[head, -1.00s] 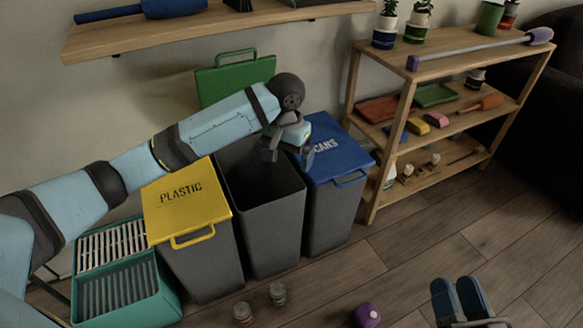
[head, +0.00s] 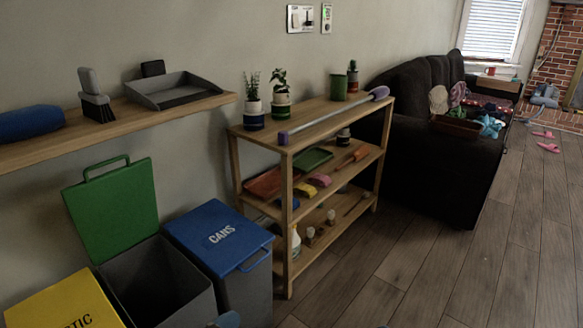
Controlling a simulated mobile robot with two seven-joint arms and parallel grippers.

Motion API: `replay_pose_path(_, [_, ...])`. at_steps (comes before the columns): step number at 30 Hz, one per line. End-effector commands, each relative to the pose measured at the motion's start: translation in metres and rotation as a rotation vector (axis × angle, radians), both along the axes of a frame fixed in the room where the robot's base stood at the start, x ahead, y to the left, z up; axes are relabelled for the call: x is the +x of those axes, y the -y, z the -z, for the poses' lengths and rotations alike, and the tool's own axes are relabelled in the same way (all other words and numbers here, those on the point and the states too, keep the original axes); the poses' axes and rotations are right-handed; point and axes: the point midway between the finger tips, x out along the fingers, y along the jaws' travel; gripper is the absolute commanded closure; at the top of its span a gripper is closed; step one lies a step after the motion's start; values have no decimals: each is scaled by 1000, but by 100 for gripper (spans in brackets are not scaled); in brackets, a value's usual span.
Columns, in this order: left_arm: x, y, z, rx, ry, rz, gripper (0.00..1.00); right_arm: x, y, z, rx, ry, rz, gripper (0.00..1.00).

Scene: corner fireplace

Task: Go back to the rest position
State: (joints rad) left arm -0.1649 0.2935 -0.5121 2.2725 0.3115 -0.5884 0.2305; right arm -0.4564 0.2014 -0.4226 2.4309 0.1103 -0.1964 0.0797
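Neither of my grippers can be made out in the head view. A small light-blue piece, probably part of my arm, shows at the bottom edge in front of the bins. The grey bin (head: 190,305) stands with its green lid (head: 112,207) raised against the wall. Its inside is dark and I see no contents. The blue CANS bin (head: 222,235) is closed on its right. The yellow plastic bin (head: 62,308) is closed on its left and cut off by the frame.
A wall shelf (head: 150,122) carries a dustpan (head: 175,90) and brush (head: 95,98). A wooden rack (head: 288,190) with plants and tools stands right of the bins. A dark sofa (head: 440,165) is beyond it.

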Motion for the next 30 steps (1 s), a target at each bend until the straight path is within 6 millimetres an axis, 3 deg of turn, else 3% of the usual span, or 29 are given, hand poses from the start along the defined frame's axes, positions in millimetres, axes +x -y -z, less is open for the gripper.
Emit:
replay_pose_path(10, [-61,-44,-64,-77,368,-221,0,0,0,-1,3,5,1,63])
replay_pose_path(12, [-59,-46,-80,-53,365,-230,0,2,1,-14,-14,-17,10,63])
replay_pose_path(30, [-52,-74,-114,209,97,-276,0,8,30,-50,-234,-305,97,63])
